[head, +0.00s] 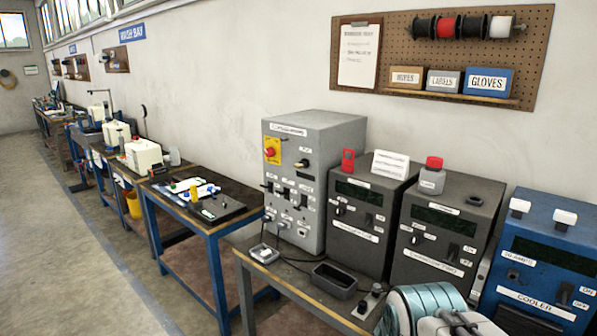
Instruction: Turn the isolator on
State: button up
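A red rotary knob on a yellow plate (271,151), which looks like the isolator, is on the upper left of the front of a tall grey control box (318,139). The knob's exact position and its small markings are too small to read. The box also carries a black and brass key-like switch (302,163), a row of black switches (287,193) and sockets lower down. The box stands upright at the back of a bench, against the wall. I cannot make out my gripper in the head view.
Dark units (368,223) and a blue cooler unit (540,262) stand right of the box. A black tray (334,279) and a small grey box with a cable (264,253) lie in front. Floor at left (70,260) is clear.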

aim_at(270, 152)
jog(key=z, duration=0.05)
jog(key=k, duration=0.5)
jog(key=u, duration=1)
jog(key=i, duration=2.25)
jog(key=z, duration=0.7)
